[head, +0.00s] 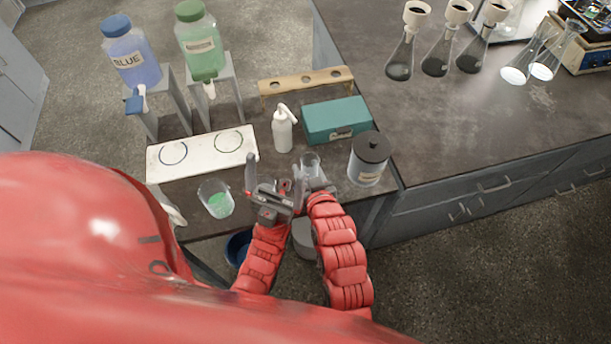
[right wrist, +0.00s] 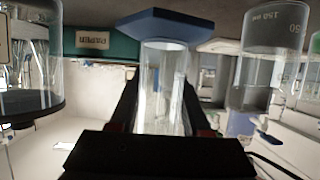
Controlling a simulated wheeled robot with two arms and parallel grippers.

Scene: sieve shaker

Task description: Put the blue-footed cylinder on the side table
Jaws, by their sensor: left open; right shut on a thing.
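The blue-footed cylinder is clear glass, upright in the head view (head: 310,163), with its foot hidden there. The right wrist view looks upside down; there its clear body (right wrist: 163,85) is between my right fingers and its blue foot (right wrist: 168,27) is at the top. My right gripper (head: 316,184) is shut on the cylinder's body; I cannot tell whether the foot touches the table. My left gripper (head: 274,172) is open and empty, just left of it. I cannot tell which surface is the side table.
A black-lidded jar (head: 369,160) stands close right, a beaker of green liquid (head: 216,199) left. A white bottle (head: 283,130) and teal box (head: 337,119) stand behind. Blue and green dispensers (head: 132,58) (head: 201,45) are back left. Several flasks occupy the dark bench (head: 440,130), whose near part is clear.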

